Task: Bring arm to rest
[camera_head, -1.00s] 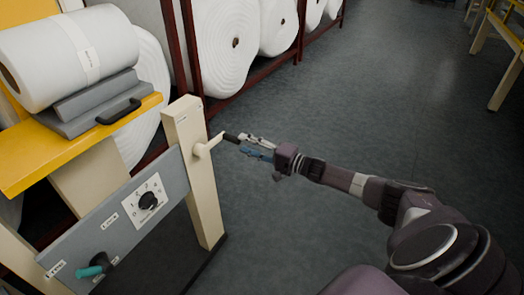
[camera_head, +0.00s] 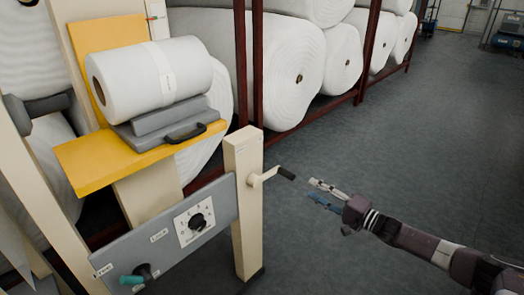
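My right gripper (camera_head: 311,190) reaches in from the lower right. Its two fingers, one pale and one blue, stand apart with nothing between them. Its tips are just to the right of the black grip of a crank handle (camera_head: 270,176), with a small gap in the picture. My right arm stretches back to the lower right corner. My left gripper is not in view.
The machine has a grey panel with a dial (camera_head: 196,222) and a teal-handled lever (camera_head: 133,279). A white roll (camera_head: 150,80) rests above a yellow shelf (camera_head: 90,165). Large wadding rolls (camera_head: 285,65) fill a dark red rack behind. The floor (camera_head: 420,150) at right is clear.

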